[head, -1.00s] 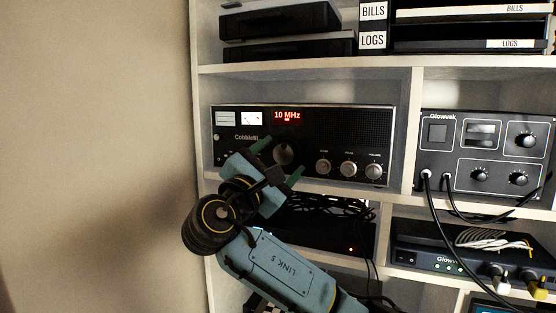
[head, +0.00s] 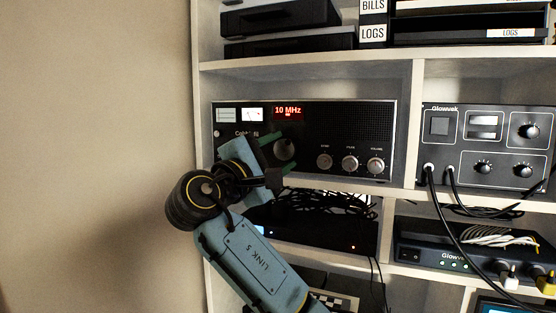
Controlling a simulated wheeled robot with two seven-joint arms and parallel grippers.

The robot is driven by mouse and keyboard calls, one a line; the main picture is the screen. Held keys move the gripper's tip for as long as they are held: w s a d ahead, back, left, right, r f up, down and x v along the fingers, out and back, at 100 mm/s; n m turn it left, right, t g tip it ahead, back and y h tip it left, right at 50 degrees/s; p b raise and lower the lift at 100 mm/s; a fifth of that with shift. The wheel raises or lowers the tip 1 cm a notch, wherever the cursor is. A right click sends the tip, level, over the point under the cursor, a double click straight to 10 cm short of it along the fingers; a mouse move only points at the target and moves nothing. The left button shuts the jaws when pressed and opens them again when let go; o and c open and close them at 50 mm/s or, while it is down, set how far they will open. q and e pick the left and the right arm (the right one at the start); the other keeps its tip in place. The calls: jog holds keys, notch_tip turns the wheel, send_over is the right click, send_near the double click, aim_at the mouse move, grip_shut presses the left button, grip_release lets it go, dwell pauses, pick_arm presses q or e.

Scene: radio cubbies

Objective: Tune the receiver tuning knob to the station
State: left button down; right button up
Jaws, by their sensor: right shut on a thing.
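The receiver (head: 340,125) is a wide black radio on the middle-left shelf, with a red display (head: 288,111) reading 10 MHz. Its large dark tuning knob (head: 286,149) shows between the green fingers of my right gripper (head: 284,151). The gripper is shut on the knob, one finger above it and one below. The gripper body hides the lower left of the receiver front and part of its brand name. My left gripper is not in view.
Three smaller silver knobs (head: 350,163) sit to the right on the receiver. A Glowvek unit (head: 487,148) with plugged cables stands in the right cubby. Tangled black cables (head: 322,203) lie on the box below. A bare wall (head: 90,150) is at left.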

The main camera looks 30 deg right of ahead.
jog(key=o, duration=1)
jog(key=b+v, duration=0.3)
jog(key=v, duration=1)
jog(key=shift+s+a, duration=0.15)
jog(key=shift+a, duration=0.05)
